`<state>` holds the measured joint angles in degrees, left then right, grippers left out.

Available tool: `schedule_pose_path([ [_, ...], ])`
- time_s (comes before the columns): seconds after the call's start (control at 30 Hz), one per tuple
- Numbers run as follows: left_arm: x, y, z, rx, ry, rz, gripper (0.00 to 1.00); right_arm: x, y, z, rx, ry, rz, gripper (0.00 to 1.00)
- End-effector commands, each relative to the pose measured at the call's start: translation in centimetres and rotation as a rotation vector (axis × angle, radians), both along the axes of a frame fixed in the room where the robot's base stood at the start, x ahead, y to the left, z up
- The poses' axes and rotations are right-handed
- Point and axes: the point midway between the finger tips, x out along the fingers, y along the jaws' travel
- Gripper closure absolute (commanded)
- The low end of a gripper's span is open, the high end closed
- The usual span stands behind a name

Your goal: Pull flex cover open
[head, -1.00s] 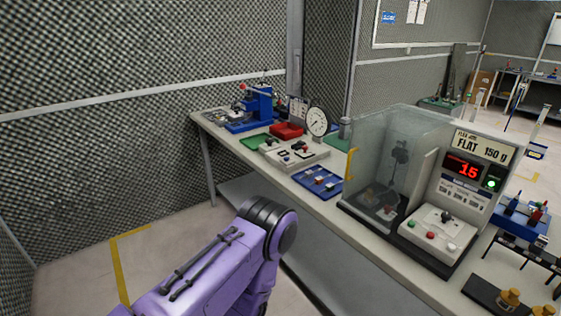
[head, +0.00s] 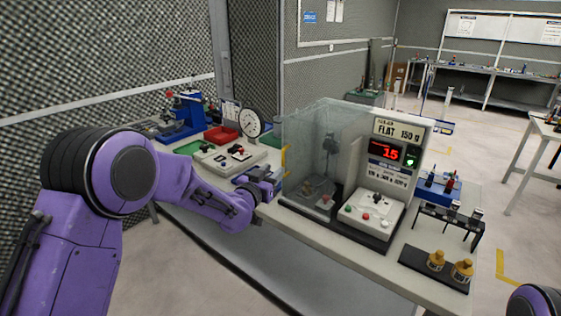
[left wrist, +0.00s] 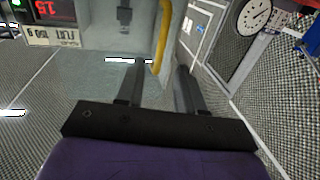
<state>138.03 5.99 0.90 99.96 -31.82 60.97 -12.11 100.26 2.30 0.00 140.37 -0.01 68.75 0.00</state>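The flex cover (head: 305,140) is a clear box-like guard on the left part of the flex tester (head: 372,205), and it looks closed. Its yellow handle (head: 286,158) is on the cover's left edge, partly hidden by my left gripper (head: 268,178). In the left wrist view the yellow handle (left wrist: 163,38) reaches down between the two spread fingertips of my left gripper (left wrist: 159,70). The gripper is open, and I see no finger clearly pressing on the handle. My right gripper is out of view; only a purple piece of my right arm shows at bottom right.
The tester shows a red 1.5 readout (head: 384,151). Brass parts (head: 461,270) sit at the right front. Open floor lies beyond.

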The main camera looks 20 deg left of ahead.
Motion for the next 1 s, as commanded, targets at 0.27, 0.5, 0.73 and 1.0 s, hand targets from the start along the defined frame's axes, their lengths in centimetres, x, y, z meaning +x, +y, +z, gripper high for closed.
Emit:
schedule_pose_path([
  [0.27, 5.0, -0.8, 0.1, -0.003, 0.002, 0.001, 0.63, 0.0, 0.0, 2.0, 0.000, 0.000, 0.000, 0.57],
  [0.5, 6.1, -1.0, -0.1, -0.003, 0.002, 0.001, 0.63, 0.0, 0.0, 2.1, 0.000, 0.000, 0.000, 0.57],
  [0.73, 6.0, -1.0, -0.1, -0.003, 0.002, 0.001, 0.89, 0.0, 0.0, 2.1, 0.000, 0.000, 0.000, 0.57],
  [1.0, 6.0, -1.0, -0.1, -0.003, 0.003, 0.001, 1.00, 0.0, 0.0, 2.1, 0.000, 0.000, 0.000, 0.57],
])
